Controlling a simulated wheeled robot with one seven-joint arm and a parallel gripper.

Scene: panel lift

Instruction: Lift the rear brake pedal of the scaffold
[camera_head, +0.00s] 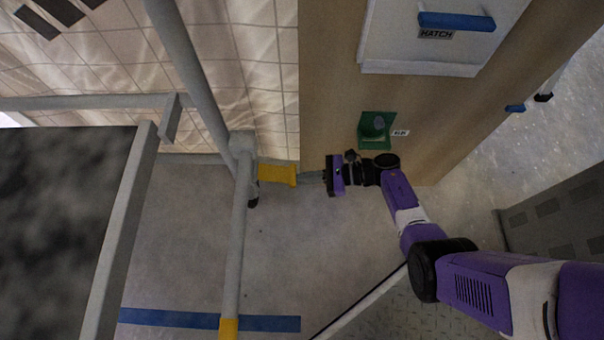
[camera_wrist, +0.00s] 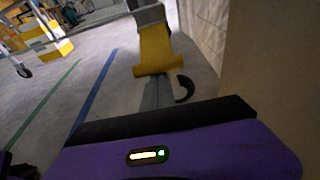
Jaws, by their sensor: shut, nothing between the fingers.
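The yellow brake pedal (camera_head: 277,174) sticks out at the foot of a grey scaffold post (camera_head: 238,215), low beside the tan panel. In the wrist view the pedal (camera_wrist: 157,50) is a wide yellow plate straight ahead, sloping toward me. My gripper (camera_head: 308,177) is just right of the pedal, low near the floor, pointing left at it. In the wrist view its shut fingers (camera_wrist: 158,90) form a narrow grey bar whose tip reaches the pedal's near lower edge. They hold nothing. I cannot tell whether the tip touches the pedal or lies under it. A dark caster part (camera_wrist: 184,88) shows beside it.
The tan panel (camera_head: 330,90) stands close beside my gripper, with a green holder (camera_head: 376,130) and a white hatch (camera_head: 425,38) with a blue handle. A tiled wall (camera_head: 245,70) is behind. Another yellow part (camera_head: 228,328) is on the near scaffold tube. Floor left is open.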

